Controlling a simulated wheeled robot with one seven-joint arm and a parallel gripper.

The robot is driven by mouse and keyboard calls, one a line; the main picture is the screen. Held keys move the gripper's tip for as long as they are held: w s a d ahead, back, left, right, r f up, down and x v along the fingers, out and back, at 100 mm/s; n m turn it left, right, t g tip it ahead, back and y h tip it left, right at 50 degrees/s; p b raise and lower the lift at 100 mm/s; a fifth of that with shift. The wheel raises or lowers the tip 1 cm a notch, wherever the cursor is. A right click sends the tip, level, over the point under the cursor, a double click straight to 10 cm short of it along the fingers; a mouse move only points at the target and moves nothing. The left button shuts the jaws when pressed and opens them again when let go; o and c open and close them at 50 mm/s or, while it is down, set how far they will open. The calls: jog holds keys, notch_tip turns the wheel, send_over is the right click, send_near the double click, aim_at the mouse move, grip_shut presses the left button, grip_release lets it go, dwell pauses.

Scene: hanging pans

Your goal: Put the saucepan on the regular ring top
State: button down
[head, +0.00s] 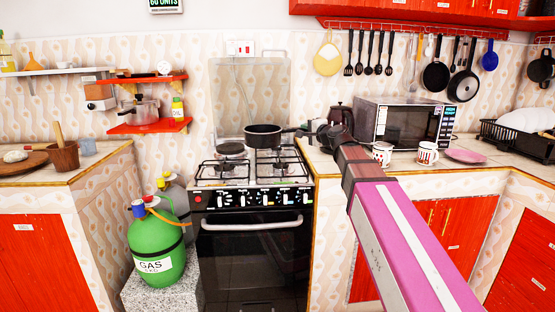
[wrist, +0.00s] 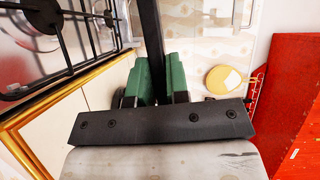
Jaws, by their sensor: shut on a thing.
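The dark saucepan (head: 262,136) is at the back right of the stove top (head: 252,172), upright, with its handle pointing right. My gripper (head: 308,132) is shut on that handle from the right side. In the wrist view the black handle (wrist: 150,35) runs between the green fingers of my gripper (wrist: 159,80). The pan body is out of the wrist view. The pan hides much of the back right burner, and I cannot tell whether it touches the grate. A dark flat plate (head: 231,148) covers the back left burner. Open ring burners with grates (head: 275,170) show at the front.
A raised glass lid (head: 250,90) stands behind the stove. A dark kettle (head: 341,116), a microwave (head: 405,122) and mugs (head: 427,153) are on the right counter near my arm. A green gas cylinder (head: 156,245) stands at the stove's left. The front burners are clear.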

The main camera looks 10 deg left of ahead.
jog(key=shift+w+d+f, duration=0.8)
jog(key=shift+w+f, duration=1)
jog(key=shift+f, duration=0.05)
jog(key=shift+w+d+f, duration=0.8)
jog(key=shift+w+f, duration=1)
jog(key=shift+w+d+f, duration=0.8)
jog(key=shift+w+f, duration=1)
jog(key=shift+f, duration=0.15)
jog(key=c, duration=1.1)
grip_release()
jog(key=v, duration=1.2)
